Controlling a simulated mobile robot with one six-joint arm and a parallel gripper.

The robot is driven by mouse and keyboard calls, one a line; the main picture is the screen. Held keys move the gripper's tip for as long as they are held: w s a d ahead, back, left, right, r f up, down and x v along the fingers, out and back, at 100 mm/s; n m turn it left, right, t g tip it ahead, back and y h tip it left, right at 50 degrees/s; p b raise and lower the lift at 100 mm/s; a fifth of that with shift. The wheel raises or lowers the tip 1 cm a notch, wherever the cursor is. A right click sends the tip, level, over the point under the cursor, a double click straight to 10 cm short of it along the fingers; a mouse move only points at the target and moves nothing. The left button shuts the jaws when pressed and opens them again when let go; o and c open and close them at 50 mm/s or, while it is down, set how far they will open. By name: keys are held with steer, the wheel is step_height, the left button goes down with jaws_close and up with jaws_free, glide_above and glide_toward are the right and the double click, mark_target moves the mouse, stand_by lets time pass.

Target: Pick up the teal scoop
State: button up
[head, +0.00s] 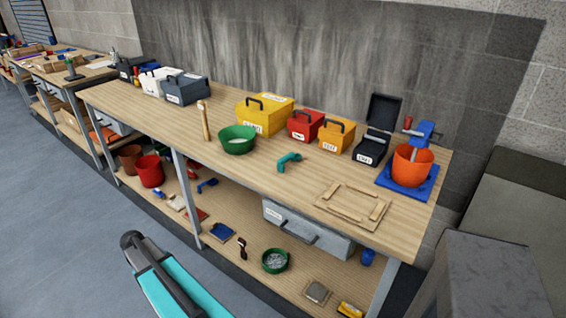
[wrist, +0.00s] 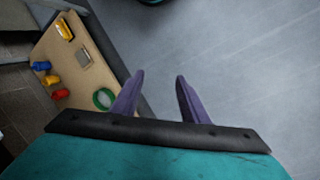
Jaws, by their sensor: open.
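The teal scoop (head: 288,161) lies on the wooden workbench top, right of the green bowl and in front of the red box. It is not in the wrist view. My gripper (wrist: 160,76) shows in the wrist view with its two purple fingers apart and nothing between them. It hangs over grey floor, beside the lower shelf (wrist: 88,72) and away from the scoop. In the head view a teal part of my arm stands in front of the bench, and the fingers do not show.
On the bench stand a green bowl (head: 237,139), a yellow box (head: 264,115), a red box (head: 306,125), an orange box (head: 337,134), and an orange bucket (head: 411,166) on a blue base. A wooden frame (head: 352,204) lies at the front right. Bench top around the scoop is clear.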

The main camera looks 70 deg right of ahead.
steer(key=w+d+r+m+t, duration=0.1)
steer(key=d+r, duration=0.4)
steer(key=d, duration=0.2)
steer(key=w+d+r+m, duration=0.1)
steer(key=d+r+m, duration=0.1)
steer(key=d+r, duration=0.4)
steer(key=m+t+h, duration=0.1)
steer(key=m+h, duration=0.2)
steer(key=m, duration=0.2)
glide_toward(288, 156)
steer(key=w+a+f, duration=0.2)
steer(key=w+a, duration=0.1)
steer(key=w, duration=0.1)
steer(key=w+a+f, duration=0.2)
steer(key=w+a, duration=0.1)
steer(key=w, duration=0.2)
steer(key=w+a+f, duration=0.2)
steer(key=w+a, duration=0.1)
steer(key=w, duration=0.1)
steer(key=shift+w+a+f+p, duration=0.2)
steer(key=shift+a+f+p, duration=0.1)
steer(key=shift+f, duration=0.1)
steer(key=s+d+r+m, duration=0.2)
steer(key=s+d+r, duration=0.6)
steer(key=s+r, duration=0.2)
steer(key=s, duration=0.2)
steer(key=shift+s+h, duration=0.3)
steer(key=shift+s, duration=0.1)
steer(key=shift+d+f, duration=0.15)
steer(key=shift+f, duration=0.05)
